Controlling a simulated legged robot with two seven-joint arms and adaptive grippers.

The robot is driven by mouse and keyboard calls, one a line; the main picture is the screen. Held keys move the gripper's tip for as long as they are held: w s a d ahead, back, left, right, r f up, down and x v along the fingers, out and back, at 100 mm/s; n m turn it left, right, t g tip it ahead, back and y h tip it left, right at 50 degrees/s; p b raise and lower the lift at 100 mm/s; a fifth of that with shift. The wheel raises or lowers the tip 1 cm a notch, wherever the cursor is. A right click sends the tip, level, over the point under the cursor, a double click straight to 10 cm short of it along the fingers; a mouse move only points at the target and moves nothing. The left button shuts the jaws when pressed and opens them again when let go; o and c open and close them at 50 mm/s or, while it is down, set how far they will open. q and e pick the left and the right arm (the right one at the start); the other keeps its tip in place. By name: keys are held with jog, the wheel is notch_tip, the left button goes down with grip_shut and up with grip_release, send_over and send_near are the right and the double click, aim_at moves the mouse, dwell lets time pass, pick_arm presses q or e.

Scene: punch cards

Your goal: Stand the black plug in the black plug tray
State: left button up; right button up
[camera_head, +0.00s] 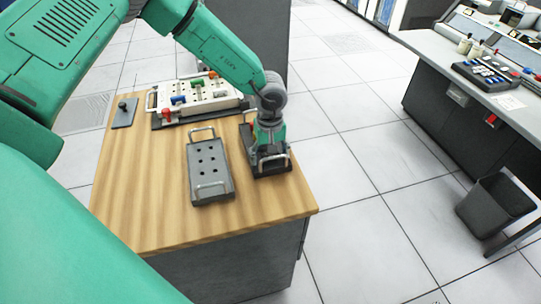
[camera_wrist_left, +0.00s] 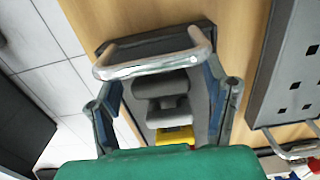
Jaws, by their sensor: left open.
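The black plug tray (camera_head: 284,167), a dark tray with metal handles, lies near the right edge of the wooden table. Its near handle shows in the left wrist view (camera_wrist_left: 150,62). My left gripper (camera_head: 266,148) points down over this tray. In the left wrist view my left gripper (camera_wrist_left: 165,95) is open, one finger on each side of a dark grey plug-like piece (camera_wrist_left: 161,88), apparently the black plug. A yellow part (camera_wrist_left: 175,136) shows beside it. It appears to be over the tray, but whether it is seated cannot be told. In the head view my gripper hides it. My right gripper is not in view.
A grey tray with several holes (camera_head: 209,177) lies just left of the black tray. A white panel with coloured plugs (camera_head: 208,92) stands at the table's back. A small dark plate with a knob (camera_head: 124,112) lies at left. The wooden table (camera_head: 150,200) is clear at front left.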

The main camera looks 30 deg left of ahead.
pick_arm(q)
notch_tip(320, 180, up, 12)
jog(key=shift+f, duration=0.15)
jog(key=shift+w, duration=0.1)
dwell(0.5)
